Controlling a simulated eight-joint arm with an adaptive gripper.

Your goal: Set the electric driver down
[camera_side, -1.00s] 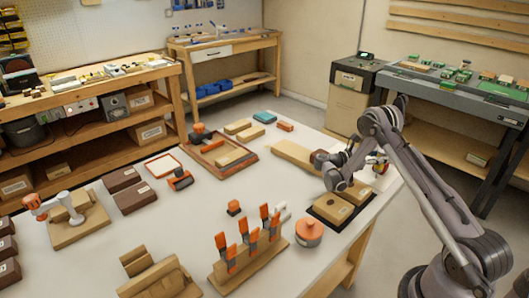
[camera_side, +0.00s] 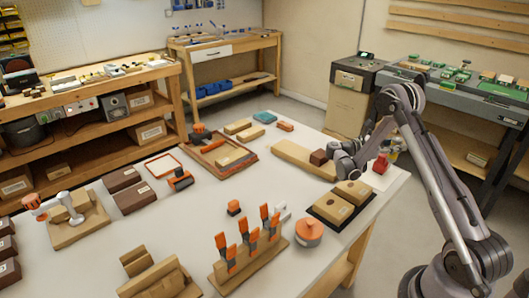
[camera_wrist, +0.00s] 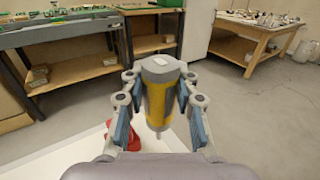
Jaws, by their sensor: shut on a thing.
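The electric driver (camera_wrist: 160,95) is a yellow and grey cylinder in the wrist view, with a grey cap and a thin tip. In the side view my gripper (camera_side: 347,162) is at the right end of the bench, beside the long wooden board; the driver cannot be made out there. A red object (camera_wrist: 134,141) is partly hidden behind the left finger in the wrist view, and shows on a white patch in the side view (camera_side: 381,163).
A dark tray with two wooden blocks (camera_side: 352,193) and an orange-topped round container (camera_side: 309,233) stand in front. The bench's right edge is close.

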